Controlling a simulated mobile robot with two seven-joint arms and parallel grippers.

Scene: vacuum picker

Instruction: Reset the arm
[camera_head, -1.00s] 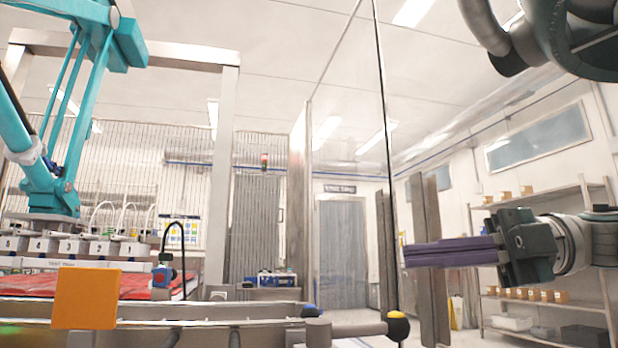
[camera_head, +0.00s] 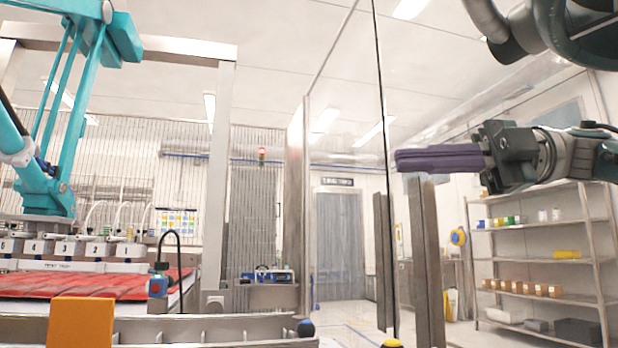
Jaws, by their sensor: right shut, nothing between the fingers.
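My right gripper (camera_head: 402,159) is at the right of the head view, raised in the air. Its long purple fingers lie together and point left, with nothing between them. The fingertips show close to the edge of a clear panel (camera_head: 345,130); I cannot tell whether they touch it. My right arm comes in from the right edge, with more of its dark links at the top right corner. My left gripper is not in view.
A teal picker machine (camera_head: 75,110) stands at the left over red packs (camera_head: 85,283). An orange block (camera_head: 81,322) is at the front left beside a metal rail (camera_head: 215,329). Shelves (camera_head: 545,258) with small boxes stand at the right. Floor shows in the middle.

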